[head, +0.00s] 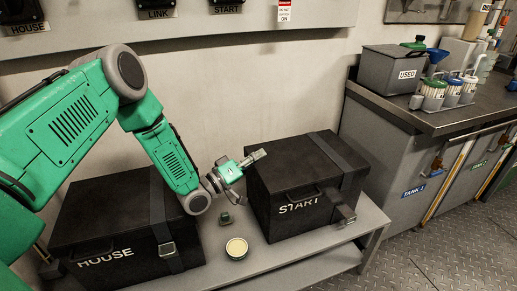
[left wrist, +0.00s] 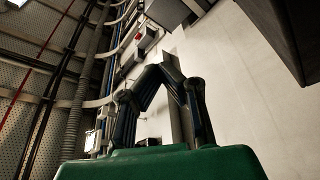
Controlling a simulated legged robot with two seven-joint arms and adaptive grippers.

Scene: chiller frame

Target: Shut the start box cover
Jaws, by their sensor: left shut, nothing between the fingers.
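The black START box (head: 285,222) stands on the right part of a low grey bench. Its cover (head: 293,160) lies flat on top and looks down; a small gap cannot be ruled out. My right gripper is not in view.
The black HOUSE box (head: 105,215) stands left on the bench (head: 290,250), partly behind my arm. A round tin (head: 236,248) and a small green item (head: 225,218) lie between the boxes. A counter (head: 440,120) with a USED bin (head: 393,72) and bottles stands right.

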